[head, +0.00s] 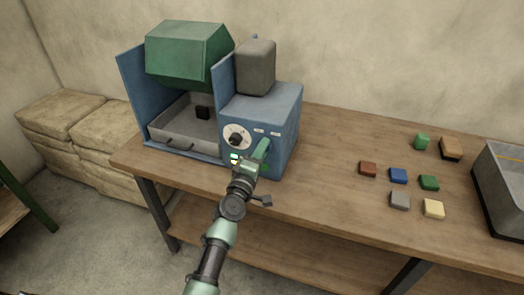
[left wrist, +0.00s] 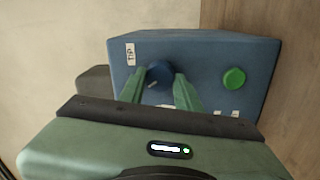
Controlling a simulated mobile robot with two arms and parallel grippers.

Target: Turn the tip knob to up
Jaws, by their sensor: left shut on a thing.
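The tip knob (left wrist: 159,72) is a round, dark blue knob on the front of the blue control box (left wrist: 215,52), beside a white TIP label (left wrist: 130,54). A small pale mark shows at its lower left in the left wrist view. My left gripper (left wrist: 160,80) is shut on the knob, with one green finger on each side. In the head view my left gripper (head: 264,148) is against the right part of the box front (head: 284,130) and hides the knob. My right gripper is not in view.
A white dial with a black knob (head: 236,137) sits left of my gripper. A green button (left wrist: 234,78) is on the same panel. The green hopper (head: 188,50) stands over a grey tray (head: 180,140). Several coloured blocks (head: 398,175) and a grey bin (head: 500,175) are right.

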